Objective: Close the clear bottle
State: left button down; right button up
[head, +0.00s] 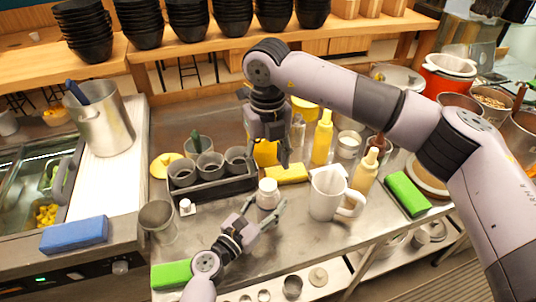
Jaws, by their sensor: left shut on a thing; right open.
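A small pale bottle (268,194) with a whitish rounded top stands on the steel counter near the middle of the head view. I cannot tell whether that top is a cap. My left gripper (265,206) reaches up from below and is shut around the bottle's lower part, a finger on each side. My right gripper (269,156) hangs pointing down behind the bottle, open, in front of a yellow item. A small white piece (185,205) lies on the counter at the left; whether it is a cap is unclear.
A dark rack (212,194) with grey cups stands left of the bottle. A white pitcher (325,195) and squeeze bottles (322,138) stand to the right. A yellow block (288,173) lies behind. A metal cup (158,221) is front left. The counter between cup and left gripper is fairly clear.

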aim_at(268, 184)
jog(key=n, duration=0.6)
jog(key=shift+r, duration=0.3)
jog(key=n, duration=0.6)
jog(key=shift+r+n, duration=0.25)
jog(key=shift+n, duration=0.05)
jog(key=shift+f, duration=4)
jog(key=shift+c, duration=0.3)
jog(key=c, duration=1.1)
jog(key=shift+m, duration=0.9)
jog(key=shift+c, duration=0.2)
jog(key=o, duration=1.4)
